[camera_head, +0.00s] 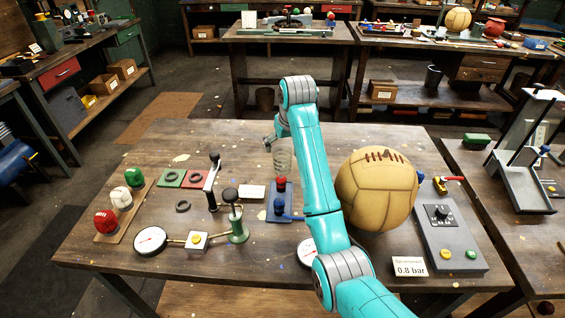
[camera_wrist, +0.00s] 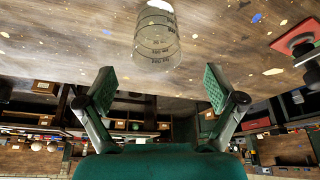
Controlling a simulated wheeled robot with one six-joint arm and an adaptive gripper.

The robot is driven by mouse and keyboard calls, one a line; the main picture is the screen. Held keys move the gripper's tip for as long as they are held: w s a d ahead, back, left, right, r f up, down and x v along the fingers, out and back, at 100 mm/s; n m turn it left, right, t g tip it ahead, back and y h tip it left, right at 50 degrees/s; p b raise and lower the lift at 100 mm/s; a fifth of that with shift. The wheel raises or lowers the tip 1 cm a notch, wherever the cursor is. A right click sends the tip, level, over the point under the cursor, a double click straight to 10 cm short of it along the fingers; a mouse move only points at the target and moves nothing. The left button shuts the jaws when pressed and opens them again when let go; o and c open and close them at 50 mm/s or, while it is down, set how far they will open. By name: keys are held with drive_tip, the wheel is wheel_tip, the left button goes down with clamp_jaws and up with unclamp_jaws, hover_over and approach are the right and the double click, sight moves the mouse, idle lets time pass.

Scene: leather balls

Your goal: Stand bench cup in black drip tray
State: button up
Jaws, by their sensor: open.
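The bench cup is a clear cup with dark marking lines. It stands upright on the wooden table in the head view (camera_head: 283,160), partly behind my arm. It shows whole or nearly so in the upside-down wrist view (camera_wrist: 157,38). My gripper (camera_wrist: 159,85) is open, with its two green-padded fingers spread and nothing between them. The cup is ahead of the fingers, apart from them. In the head view my gripper (camera_head: 270,140) is just behind the cup, mostly hidden by my arm.
A tan leather ball (camera_head: 377,190) stands right of my arm, near a grey control box (camera_head: 448,235). A blue fixture (camera_head: 280,205) with red and blue knobs is in front of the cup. Gauges, a lever, rings and small balls occupy the left. The table's back left is mostly clear.

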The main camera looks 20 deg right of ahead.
sight(283, 151)
drive_tip(key=shift+x, duration=2.75)
drive_tip(key=shift+w+d, duration=0.15)
drive_tip(key=shift+d, duration=0.05)
drive_tip(key=shift+r, duration=0.1)
drive_tip(key=c, duration=1.3)
wheel_tip(283, 151, up, 10)
